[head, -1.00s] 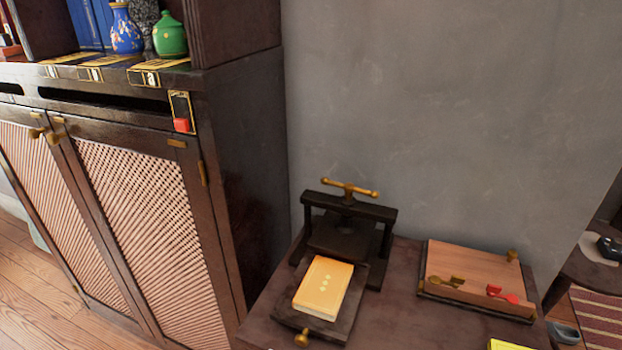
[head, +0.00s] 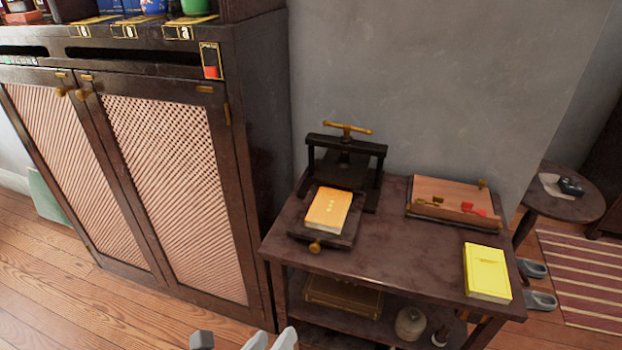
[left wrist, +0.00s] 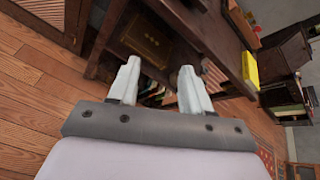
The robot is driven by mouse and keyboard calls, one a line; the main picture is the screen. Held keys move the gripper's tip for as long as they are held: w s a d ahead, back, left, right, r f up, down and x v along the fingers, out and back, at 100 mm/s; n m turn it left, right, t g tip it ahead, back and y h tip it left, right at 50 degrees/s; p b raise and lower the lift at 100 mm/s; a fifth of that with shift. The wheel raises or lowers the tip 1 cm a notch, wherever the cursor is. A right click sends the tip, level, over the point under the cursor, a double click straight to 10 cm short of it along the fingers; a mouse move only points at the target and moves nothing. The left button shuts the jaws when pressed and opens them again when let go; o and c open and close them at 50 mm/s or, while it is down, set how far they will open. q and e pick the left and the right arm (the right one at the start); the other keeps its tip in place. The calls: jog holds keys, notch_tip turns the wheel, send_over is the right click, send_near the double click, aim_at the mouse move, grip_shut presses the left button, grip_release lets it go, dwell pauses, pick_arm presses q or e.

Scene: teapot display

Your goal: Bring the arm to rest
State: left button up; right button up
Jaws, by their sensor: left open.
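My left gripper (head: 245,341) shows at the bottom edge of the head view, in front of the small dark table (head: 400,256) and below its top. In the left wrist view its two pale fingers (left wrist: 158,84) are spread apart with nothing between them. The table's lower shelf and a brown box (left wrist: 146,42) lie beyond the fingers. My right gripper is in neither view.
The table carries a black press (head: 345,165) with an orange book (head: 328,209), a wooden tray (head: 455,194) and a yellow book (head: 487,272). A dark cabinet (head: 165,180) stands left. The wooden floor (head: 130,310) in front is clear.

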pick_arm(q)
jog(key=s+a+f+n, duration=0.2)
jog(key=a+n, duration=0.2)
jog(key=n, duration=0.6)
jog(key=s+a+f+n+g+y+p, duration=0.1)
jog(key=a+n, duration=0.4)
jog(key=n, duration=0.6)
jog(key=s+a+f+n+y+p, duration=0.1)
jog(key=s+a+f+n, duration=0.2)
jog(key=n, duration=0.7)
notch_tip(320, 180, down, 2)
jog(key=shift+a+f+n, duration=0.25)
jog(key=shift+a+n, duration=0.15)
jog(key=shift+a, duration=0.4)
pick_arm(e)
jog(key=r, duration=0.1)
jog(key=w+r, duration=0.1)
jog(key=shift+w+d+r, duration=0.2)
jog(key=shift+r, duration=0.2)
pick_arm(q)
jog(key=shift+w, duration=0.1)
